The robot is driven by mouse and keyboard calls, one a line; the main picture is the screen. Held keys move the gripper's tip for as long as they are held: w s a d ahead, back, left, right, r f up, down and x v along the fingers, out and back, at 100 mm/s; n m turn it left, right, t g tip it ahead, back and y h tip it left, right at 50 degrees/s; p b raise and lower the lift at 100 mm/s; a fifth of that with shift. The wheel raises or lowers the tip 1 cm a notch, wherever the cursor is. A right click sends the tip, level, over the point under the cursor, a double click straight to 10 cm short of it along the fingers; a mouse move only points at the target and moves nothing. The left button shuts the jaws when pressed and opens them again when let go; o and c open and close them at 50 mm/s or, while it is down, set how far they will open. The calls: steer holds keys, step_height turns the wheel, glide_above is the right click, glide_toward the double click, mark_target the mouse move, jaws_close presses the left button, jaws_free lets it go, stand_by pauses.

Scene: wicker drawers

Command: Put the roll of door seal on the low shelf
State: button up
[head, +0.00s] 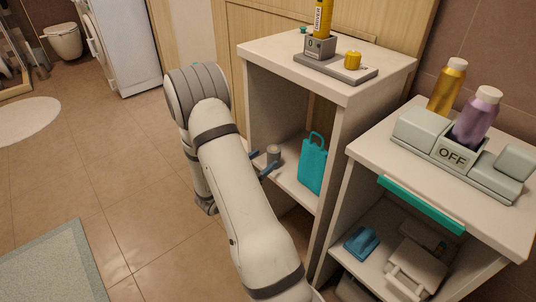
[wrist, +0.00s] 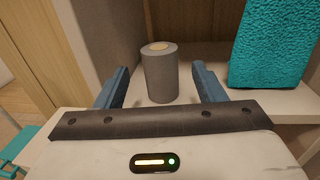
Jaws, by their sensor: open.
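A grey roll with a pale round centre, which looks like the roll of door seal (wrist: 161,77), stands upright on a white shelf (wrist: 264,104) inside the left cabinet. It also shows small in the head view (head: 273,152), partly behind my arm's end. My gripper (wrist: 160,70) is open, with one blue finger on each side of the roll. Gaps show between the roll and both fingers. In the head view my gripper (head: 266,163) reaches into the cabinet at the shelf's left front. I cannot tell whether this shelf (head: 294,186) is the low shelf.
A teal bag (head: 312,164) stands on the same shelf, right of the roll. The cabinet's side panel (wrist: 92,35) is close on the left. The right cabinet (head: 365,153) holds a blue object (head: 361,243) and bottles on top. Open floor lies left.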

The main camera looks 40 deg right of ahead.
steer(key=p+v, duration=0.1)
steer(key=v, duration=0.6)
steer(key=s+a+r+m+g+y, duration=0.3)
steer(key=s+r+m+g+y, duration=0.45)
steer(key=s+m, duration=0.45)
steer(key=s+a+r+m+t+y, duration=0.2)
steer(key=a+r+m+y, duration=0.1)
steer(key=a, duration=0.4)
steer(key=s+a+r+m+t+y, duration=0.3)
steer(key=a+m+y, duration=0.2)
steer(key=a+y, duration=0.2)
steer(key=shift+a+r, duration=0.35)
steer(key=shift+a, duration=0.05)
steer(key=shift+s, duration=0.1)
step_height(320, 180, up, 32)
steer(key=t+p, duration=0.1)
steer(key=p, duration=2.8)
steer(key=shift+s+r+p, duration=0.2)
steer(key=shift+p, duration=0.2)
